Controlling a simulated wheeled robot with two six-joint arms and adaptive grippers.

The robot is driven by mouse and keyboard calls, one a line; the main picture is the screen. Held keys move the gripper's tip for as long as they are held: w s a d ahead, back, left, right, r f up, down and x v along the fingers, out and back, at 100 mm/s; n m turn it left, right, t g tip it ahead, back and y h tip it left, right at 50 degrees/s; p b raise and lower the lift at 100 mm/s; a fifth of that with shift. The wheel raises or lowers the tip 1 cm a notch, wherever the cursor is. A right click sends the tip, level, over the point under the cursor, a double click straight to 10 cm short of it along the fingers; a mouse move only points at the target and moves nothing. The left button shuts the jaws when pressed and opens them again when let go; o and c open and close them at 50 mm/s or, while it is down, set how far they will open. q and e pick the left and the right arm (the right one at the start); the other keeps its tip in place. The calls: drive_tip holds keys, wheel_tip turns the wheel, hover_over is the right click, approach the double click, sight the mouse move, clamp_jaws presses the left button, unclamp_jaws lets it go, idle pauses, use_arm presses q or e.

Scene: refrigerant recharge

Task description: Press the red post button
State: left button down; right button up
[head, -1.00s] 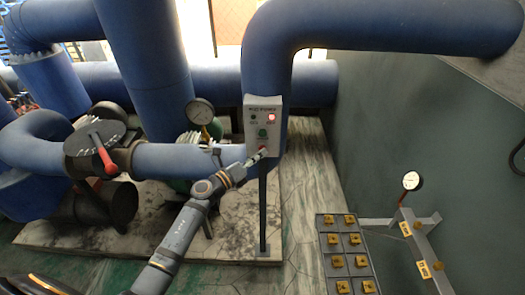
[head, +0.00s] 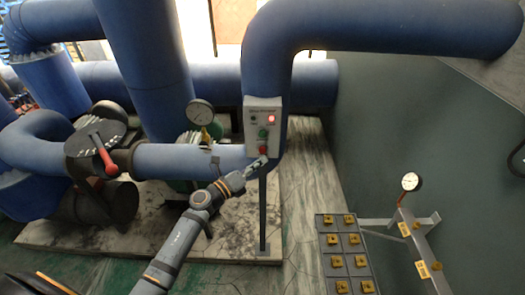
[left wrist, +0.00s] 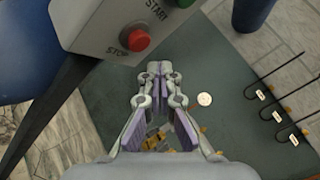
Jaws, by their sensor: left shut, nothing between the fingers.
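The post's control box (head: 263,118) is a pale panel on a grey post in front of a blue pipe. Its red button (head: 263,149) is at the bottom, under a green button (head: 263,134), and a red light (head: 271,118) glows at the upper right. In the left wrist view the red button (left wrist: 134,40) is beside the word STOP. My left gripper (head: 261,161) is shut and empty, its tips just below the red button. In the left wrist view the fingertips (left wrist: 153,68) are apart from the button, below and right of it. My right gripper is not seen.
A pressure gauge (head: 201,112) stands left of the box. A valve with a red handle (head: 105,155) is farther left. A tray of yellow pieces (head: 345,255) and a grey stand with a gauge (head: 410,182) are at the lower right.

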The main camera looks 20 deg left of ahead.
use_arm(q)
drive_tip(key=s, duration=0.2)
drive_tip(key=s+d, duration=0.1)
drive_tip(key=shift+s, duration=0.35)
idle(0.5)
drive_tip(key=s+a+f+n+g+y, duration=0.2)
drive_tip(key=s+a+f+n+y, duration=0.15)
drive_tip(key=f+n, duration=0.6)
drive_tip(key=s+a+f+n+g+y, duration=0.25)
drive_tip(key=s+a+f+n, duration=0.2)
drive_tip(key=f, duration=1.05)
drive_tip(key=s+a+f+n+g+y, duration=0.1)
drive_tip(key=s+a+f+n+y, duration=0.5)
drive_tip(key=f, duration=0.7)
drive_tip(key=s+d+f+n+g, duration=0.1)
drive_tip(key=s+f+n+g, duration=0.2)
drive_tip(key=s+f, duration=0.3)
drive_tip(key=s+d+f+n+g+h+b, duration=0.1)
drive_tip(key=s+f+n+g, duration=0.2)
drive_tip(key=s, duration=1.2)
drive_tip(key=s+d+f+n+g, duration=0.1)
drive_tip(key=s+f+n+g, duration=0.2)
drive_tip(key=s+f+n, duration=0.3)
drive_tip(key=s+f, duration=0.3)
drive_tip(key=s, duration=0.1)
drive_tip(key=shift+s+d+h+b, duration=0.15)
drive_tip(key=shift+s+h+b, duration=0.2)
drive_tip(key=shift+h, duration=0.05)
drive_tip(key=shift+g, duration=0.25)
